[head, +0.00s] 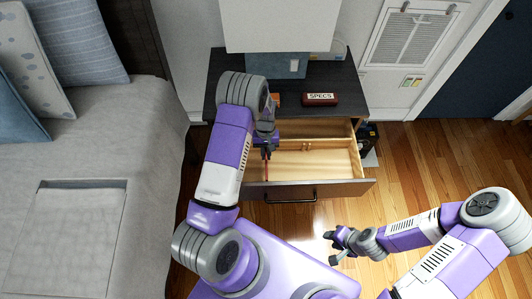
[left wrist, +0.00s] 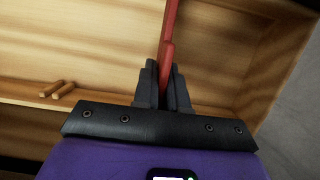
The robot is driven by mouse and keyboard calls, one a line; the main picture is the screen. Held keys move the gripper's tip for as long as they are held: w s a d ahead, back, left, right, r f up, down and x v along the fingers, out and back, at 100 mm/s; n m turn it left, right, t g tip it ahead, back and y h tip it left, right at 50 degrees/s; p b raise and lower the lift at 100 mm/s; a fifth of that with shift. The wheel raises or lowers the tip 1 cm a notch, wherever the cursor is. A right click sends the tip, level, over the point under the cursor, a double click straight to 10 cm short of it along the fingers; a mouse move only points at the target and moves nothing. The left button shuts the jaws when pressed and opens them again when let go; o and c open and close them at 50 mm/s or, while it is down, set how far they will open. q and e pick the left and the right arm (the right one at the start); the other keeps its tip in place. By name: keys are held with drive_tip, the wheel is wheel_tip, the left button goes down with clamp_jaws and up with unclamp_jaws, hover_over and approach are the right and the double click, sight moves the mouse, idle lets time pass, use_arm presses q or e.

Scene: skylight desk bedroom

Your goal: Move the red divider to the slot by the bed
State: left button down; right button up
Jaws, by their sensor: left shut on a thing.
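The red divider (left wrist: 168,35) is a thin upright strip between the two dark fingertips of my left gripper (left wrist: 164,80), which is shut on it. In the head view, the divider (head: 267,170) shows as a short red line in the left part of the open drawer (head: 335,163), on the bed side. My left gripper (head: 266,150) reaches down over the drawer there, and my arm hides part of the drawer's left end. Small wooden pegs (head: 304,147) stand on the drawer's inner wall; a pair of pegs (left wrist: 58,89) also shows in the left wrist view. My right gripper (head: 335,248) is open and empty.
The bed (head: 150,150) is on the left. The dark nightstand top (head: 345,95) bears a SPECS case (head: 320,99) and a blue-grey box (head: 285,66). A drawer handle (head: 290,198) sticks out in front. The wooden floor at right is mostly clear.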

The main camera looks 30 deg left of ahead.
use_arm(q)
drive_tip(key=shift+f+b, duration=2.7)
drive_tip(key=shift+f, duration=0.85)
drive_tip(key=c, duration=1.1)
unclamp_jaws()
drive_tip(key=shift+p+v, duration=1.15)
drive_tip(key=shift+v, duration=2.7)
